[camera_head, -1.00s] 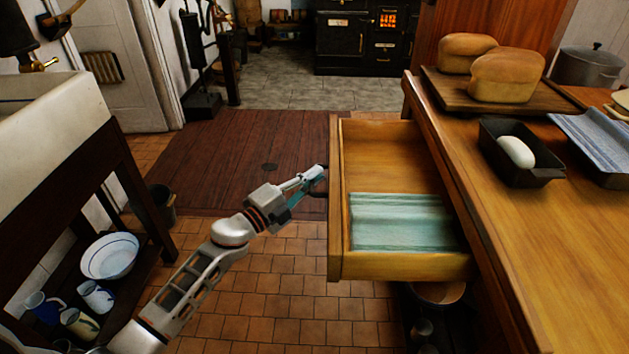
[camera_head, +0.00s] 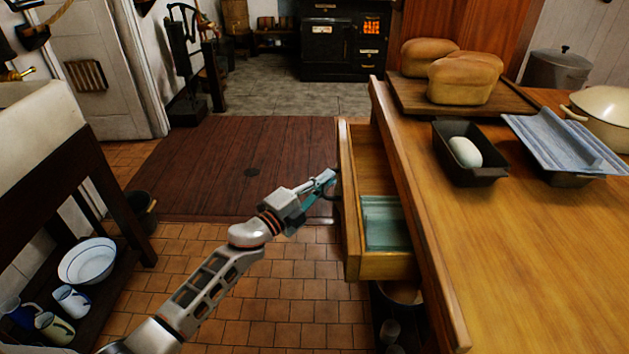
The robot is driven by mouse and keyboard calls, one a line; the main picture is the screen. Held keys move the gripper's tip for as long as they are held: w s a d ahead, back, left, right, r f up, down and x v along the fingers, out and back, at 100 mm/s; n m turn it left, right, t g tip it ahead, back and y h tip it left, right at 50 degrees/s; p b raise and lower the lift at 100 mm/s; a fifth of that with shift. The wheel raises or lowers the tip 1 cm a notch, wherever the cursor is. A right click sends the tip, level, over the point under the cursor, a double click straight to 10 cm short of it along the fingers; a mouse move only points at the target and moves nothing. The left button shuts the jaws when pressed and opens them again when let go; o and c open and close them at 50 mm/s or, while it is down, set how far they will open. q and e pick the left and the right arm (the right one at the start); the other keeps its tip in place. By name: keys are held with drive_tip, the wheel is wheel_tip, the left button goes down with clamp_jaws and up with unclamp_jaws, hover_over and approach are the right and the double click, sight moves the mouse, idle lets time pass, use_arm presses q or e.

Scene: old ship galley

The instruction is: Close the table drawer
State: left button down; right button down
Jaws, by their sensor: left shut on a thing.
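The wooden table drawer (camera_head: 352,205) sticks out partway from the left side of the table (camera_head: 500,235). My left gripper (camera_head: 330,181) is at the drawer's front face, shut on the dark drawer handle (camera_head: 333,194), which is mostly hidden by the fingers. My right gripper does not show.
On the table are loaves on a board (camera_head: 465,78), a black tin (camera_head: 470,155) with pale dough, a tin under a blue cloth (camera_head: 565,145) and a cream pot (camera_head: 603,112). A sink stand (camera_head: 75,205) stands left. The floor between is clear.

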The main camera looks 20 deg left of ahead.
sight(382, 193)
use_arm(q)
drive_tip(key=d, duration=0.1)
drive_tip(key=w+d, duration=0.1)
drive_tip(key=d, duration=0.3)
drive_tip(key=shift+w+d+f, duration=0.1)
drive_tip(key=shift+w+d, duration=0.1)
drive_tip(key=shift+w, duration=0.05)
drive_tip(key=d, duration=0.2)
drive_tip(key=w+d+b, duration=0.1)
drive_tip(key=d, duration=0.2)
drive_tip(key=w+d, duration=0.1)
drive_tip(key=d, duration=0.1)
drive_tip(key=shift+d+f, duration=0.15)
drive_tip(key=shift+d, duration=0.05)
drive_tip(key=shift+w+d, duration=0.25)
drive_tip(key=shift+d, duration=0.4)
drive_tip(key=shift+d+r+b, duration=0.2)
drive_tip(key=shift+r+b, duration=0.05)
drive_tip(key=shift+b, duration=0.05)
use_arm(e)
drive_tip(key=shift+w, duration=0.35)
use_arm(q)
drive_tip(key=c, duration=2.1)
unclamp_jaws()
drive_tip(key=shift+w+d, duration=0.1)
drive_tip(key=shift+d, duration=0.05)
drive_tip(key=shift+c, duration=0.2)
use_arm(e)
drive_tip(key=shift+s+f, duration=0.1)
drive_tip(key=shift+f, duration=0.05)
